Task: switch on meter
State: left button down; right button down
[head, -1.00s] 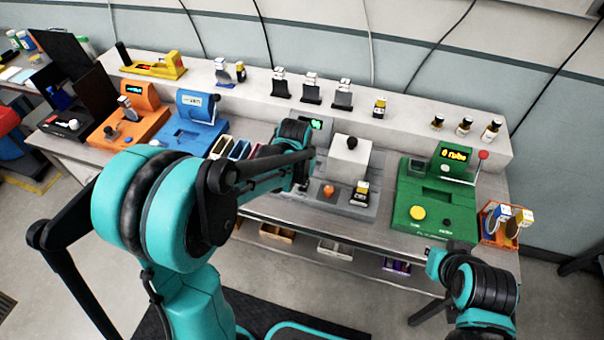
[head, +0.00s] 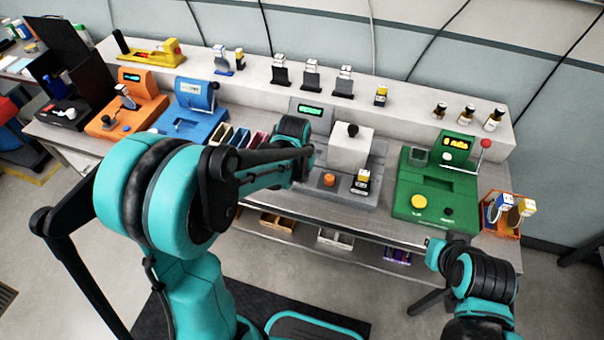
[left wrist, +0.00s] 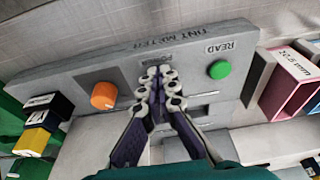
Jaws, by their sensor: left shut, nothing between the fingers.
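The grey meter (head: 345,190) stands on the bench, with a lit green display (head: 310,109), a white block (head: 350,152) topped by a black knob, and an orange button (head: 329,180). In the left wrist view its panel (left wrist: 195,55) shows the orange button (left wrist: 104,95), a green READ button (left wrist: 220,69) and METER lettering. My left gripper (left wrist: 161,73) is shut and empty, its fingertips at the small label between the buttons. They hide whatever is under them; contact is unclear. My right gripper (head: 436,250) is low in front of the green machine, its fingers not clear.
A small yellow-and-black bottle (head: 361,182) stands on the meter's right side. The green machine (head: 437,190) is to the right, the blue (head: 195,112) and orange (head: 128,105) machines to the left. Coloured trays (left wrist: 290,85) sit close beside the meter.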

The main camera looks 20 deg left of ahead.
pick_arm(q)
jog(key=shift+w+r, duration=0.35)
jog(key=shift+w, duration=0.3)
jog(key=shift+r+p, duration=0.2)
jog(key=shift+p, duration=0.1)
jog(key=p+v, duration=0.3)
jog(key=v, duration=0.1)
jog(key=shift+w+r, duration=0.15)
jog(key=shift+w, duration=0.2)
jog(key=s+r+p, duration=0.2)
jog(key=s+r, duration=0.2)
jog(key=r, duration=0.4)
jog(key=shift+s+r, duration=0.15)
jog(key=shift+s, duration=0.25)
